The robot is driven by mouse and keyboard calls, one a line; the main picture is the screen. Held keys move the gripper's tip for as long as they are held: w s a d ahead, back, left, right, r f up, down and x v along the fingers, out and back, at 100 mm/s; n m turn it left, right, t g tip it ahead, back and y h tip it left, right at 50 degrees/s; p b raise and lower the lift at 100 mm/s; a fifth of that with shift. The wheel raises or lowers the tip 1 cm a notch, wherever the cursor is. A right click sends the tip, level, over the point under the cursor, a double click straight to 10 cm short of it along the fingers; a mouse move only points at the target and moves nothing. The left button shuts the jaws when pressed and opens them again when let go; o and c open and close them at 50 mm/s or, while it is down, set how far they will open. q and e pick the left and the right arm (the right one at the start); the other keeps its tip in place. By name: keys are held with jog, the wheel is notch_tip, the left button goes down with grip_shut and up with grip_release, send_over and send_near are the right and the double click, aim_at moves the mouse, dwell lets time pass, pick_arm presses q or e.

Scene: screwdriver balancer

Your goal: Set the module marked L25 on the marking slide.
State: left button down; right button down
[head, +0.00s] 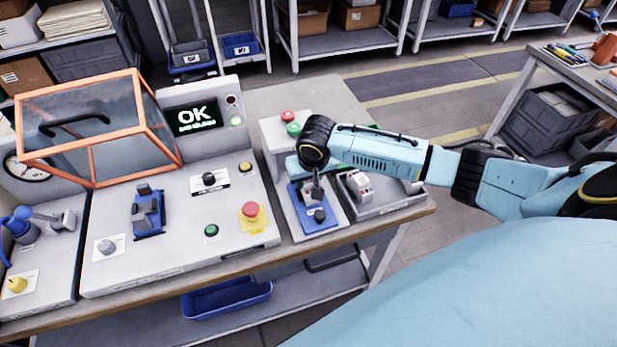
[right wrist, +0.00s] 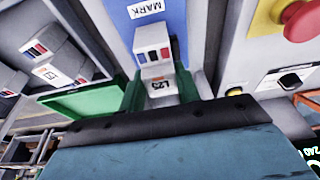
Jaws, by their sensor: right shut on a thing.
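My right gripper (head: 315,190) points down over the blue marking slide (head: 300,215) on the bench. In the right wrist view its jaws are shut on a grey module (right wrist: 154,58) with red and blue patches and a white label that appears to read L25. The module is in line with the blue slide, whose label (right wrist: 145,9) reads MARK. I cannot tell whether the module touches the slide. In the head view the gripper hides most of the module. My left gripper is not in view.
A tray (head: 385,208) holding other grey modules (head: 358,185) stands right of the slide. Left of it is a console with a red stop button (head: 250,209), a blue fixture (head: 148,215) and a screen (head: 193,116) reading OK. An orange-framed clear cover (head: 95,125) stands behind.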

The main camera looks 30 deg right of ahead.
jog(key=shift+f, duration=0.3)
dwell(0.6)
jog(key=shift+w+p, duration=0.15)
jog(key=shift+p, duration=0.3)
dwell(0.5)
jog(key=c, duration=1.4)
grip_release()
jog(key=o, duration=0.5)
jog(key=shift+f, duration=0.1)
jog(key=p+v, duration=0.1)
jog(key=v, duration=1.2)
jog(key=shift+r+p, duration=0.25)
jog(key=shift+p, duration=0.1)
